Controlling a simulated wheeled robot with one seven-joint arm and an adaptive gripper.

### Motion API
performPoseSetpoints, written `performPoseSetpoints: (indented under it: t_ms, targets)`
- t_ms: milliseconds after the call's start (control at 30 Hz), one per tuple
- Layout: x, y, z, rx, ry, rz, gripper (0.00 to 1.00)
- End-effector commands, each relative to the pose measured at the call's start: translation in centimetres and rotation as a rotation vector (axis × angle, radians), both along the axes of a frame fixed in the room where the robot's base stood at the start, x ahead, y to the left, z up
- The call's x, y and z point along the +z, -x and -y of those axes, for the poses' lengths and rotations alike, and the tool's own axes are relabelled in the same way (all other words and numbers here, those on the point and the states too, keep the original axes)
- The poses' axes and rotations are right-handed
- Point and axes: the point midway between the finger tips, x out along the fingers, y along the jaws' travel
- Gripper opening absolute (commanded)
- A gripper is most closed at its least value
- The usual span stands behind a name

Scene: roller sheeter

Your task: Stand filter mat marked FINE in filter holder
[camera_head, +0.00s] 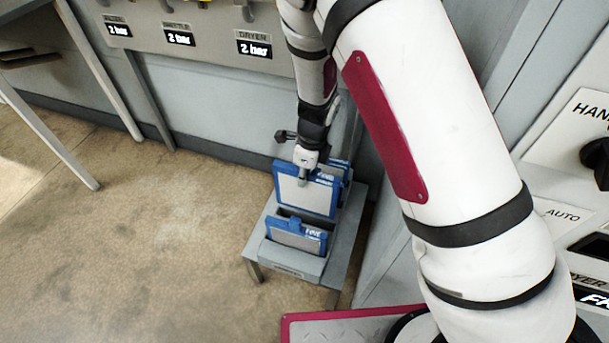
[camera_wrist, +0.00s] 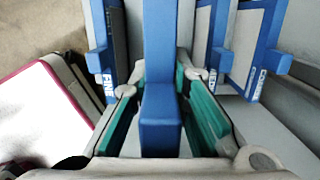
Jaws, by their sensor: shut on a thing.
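My gripper (camera_head: 304,180) points down and is shut on the top grip of a blue-framed mat (camera_head: 308,197) with a pale face. In the wrist view this held mat (camera_wrist: 160,125) stands between the green-lined fingers. Its label is too small to read. It looks higher than its neighbours, and I cannot tell whether its lower edge is clear of the grey rack (camera_head: 305,264). A mat whose label reads FINE (camera_wrist: 107,75) stands beside it, at the left in the wrist view and in front in the head view (camera_head: 295,236).
On the other side stand more blue-framed mats, one marked COARSE (camera_wrist: 265,65) and one with a partly legible label (camera_wrist: 222,60). The rack sits on a small grey table (camera_head: 338,262) near the wall. A grey machine panel (camera_head: 190,40) is behind. Floor at left is clear.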

Motion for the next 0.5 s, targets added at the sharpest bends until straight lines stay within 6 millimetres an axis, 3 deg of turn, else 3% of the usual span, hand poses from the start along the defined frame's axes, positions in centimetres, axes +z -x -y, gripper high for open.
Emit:
performPoseSetpoints:
  t_ms: [500]
  targets:
    - [2.8, 0.0, 0.0, 0.000, 0.000, 0.000, 0.00]
